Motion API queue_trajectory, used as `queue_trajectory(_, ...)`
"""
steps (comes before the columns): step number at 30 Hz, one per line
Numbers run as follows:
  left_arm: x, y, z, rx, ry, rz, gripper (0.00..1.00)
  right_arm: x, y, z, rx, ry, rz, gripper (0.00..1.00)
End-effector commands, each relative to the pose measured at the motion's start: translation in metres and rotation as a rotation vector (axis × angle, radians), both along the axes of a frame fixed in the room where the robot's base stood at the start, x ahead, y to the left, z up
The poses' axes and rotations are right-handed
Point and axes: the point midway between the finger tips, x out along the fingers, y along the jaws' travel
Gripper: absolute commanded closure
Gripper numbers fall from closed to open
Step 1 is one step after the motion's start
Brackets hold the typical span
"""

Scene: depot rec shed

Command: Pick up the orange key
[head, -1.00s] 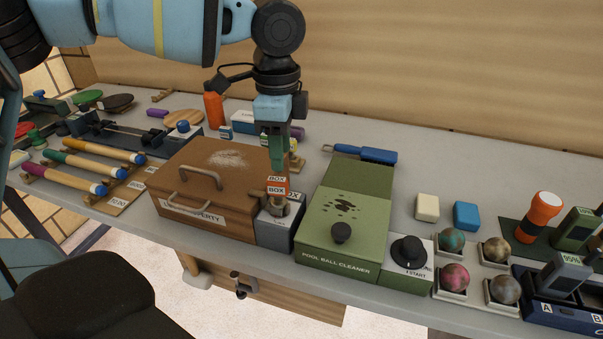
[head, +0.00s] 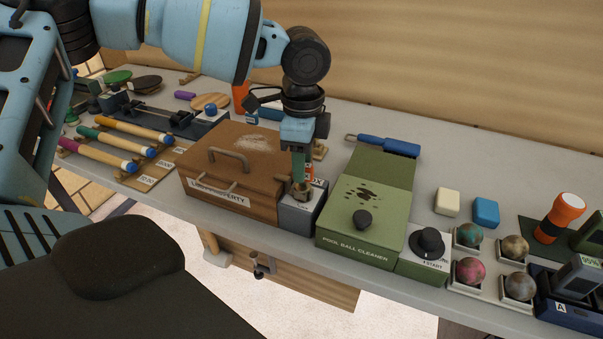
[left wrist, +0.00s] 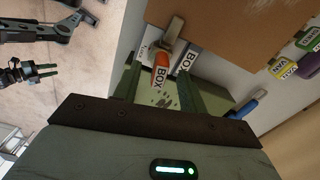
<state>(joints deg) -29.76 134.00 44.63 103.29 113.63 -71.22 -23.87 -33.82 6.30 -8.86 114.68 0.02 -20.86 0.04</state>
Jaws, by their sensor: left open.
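The orange key (left wrist: 161,70), with a BOX label, shows in the left wrist view between the two green fingers of my left gripper (left wrist: 160,92). The fingers are apart, one on each side of the orange part; I cannot tell whether either touches it. In the head view, my left gripper (head: 299,180) points down over the small grey block (head: 301,213) beside the brown box. Only a sliver of orange (head: 309,167) shows beside the fingers. My right gripper (left wrist: 46,70) appears small at the left of the left wrist view, away from the key.
The brown lost property box (head: 205,173) stands directly left of the block. A green pool ball cleaner (head: 340,246) stands close on the right. A blue-handled tool (head: 388,145) lies behind the cleaner.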

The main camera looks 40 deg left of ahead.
Motion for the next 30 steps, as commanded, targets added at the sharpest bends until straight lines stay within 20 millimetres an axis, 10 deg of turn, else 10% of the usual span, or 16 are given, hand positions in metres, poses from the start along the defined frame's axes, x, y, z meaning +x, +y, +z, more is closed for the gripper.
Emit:
queue_trajectory(12,0.000,-0.001,-0.017,0.000,-0.001,-0.001,0.58,-0.009,-0.001,-0.002,-0.001,0.016,0.000,0.64)
queue_trajectory(22,0.000,-0.001,-0.017,0.000,-0.001,-0.001,1.00,-0.012,-0.001,-0.003,-0.002,0.023,0.001,0.64)
queue_trajectory(30,0.000,-0.001,-0.016,0.000,-0.001,-0.001,1.00,-0.007,-0.001,-0.002,-0.002,0.014,0.001,0.64)
